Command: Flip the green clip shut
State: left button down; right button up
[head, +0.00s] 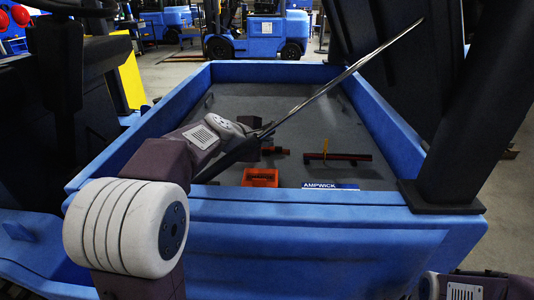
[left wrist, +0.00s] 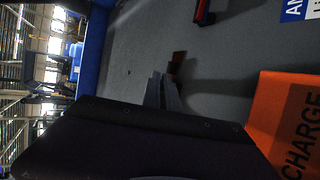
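I cannot make out a green clip in either view. My left gripper (head: 262,131) reaches over the blue bed in the head view, partly hidden behind the long metal rod. In the left wrist view its two slim fingers (left wrist: 162,80) are close together, and I cannot tell whether they touch. A small red part (left wrist: 177,65) lies just beyond the fingertips, and nothing clearly sits between them. In the head view this red part (head: 275,150) lies on the bed floor. Only a piece of my right arm shows at the bottom right; its gripper is out of view.
An orange block (head: 261,177), lettered CHARGE in the left wrist view (left wrist: 290,125), stands near the bed's front wall. A long rod (head: 345,75) slants across.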

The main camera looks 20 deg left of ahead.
dwell(0.3)
pick_arm(q)
jog(key=c, duration=1.6)
grip_release()
jog(key=shift+c, duration=0.2)
jog(key=p+v, duration=0.2)
jog(key=v, duration=0.7)
jog(key=shift+a, duration=0.1)
